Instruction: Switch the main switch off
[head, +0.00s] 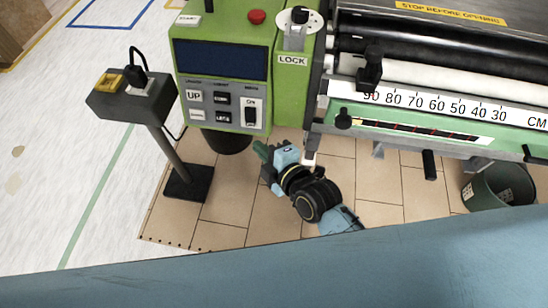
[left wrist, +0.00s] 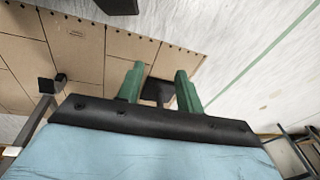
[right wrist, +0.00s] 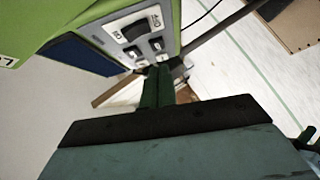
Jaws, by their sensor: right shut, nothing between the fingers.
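The green control box (head: 290,90) of the machine carries a grey panel with a large black rocker switch (head: 250,112) at its right side, likely the main switch. The same rocker shows large in the right wrist view (right wrist: 134,31), with labels at both ends; I cannot tell which end is pressed. My right gripper (head: 262,152) is shut and empty, just below the panel's lower edge in the head view. Its closed fingers (right wrist: 157,84) point toward the panel's small buttons, apart from the rocker. My left gripper (left wrist: 160,76) is open and empty above the floor; it is outside the head view.
A post (head: 171,150) with a yellow-and-black box stands left of the panel. A red button (head: 257,17) and a LOCK knob sit on top. Rollers and a ruler (head: 440,108) extend right. A green bin (head: 497,187) stands at the right.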

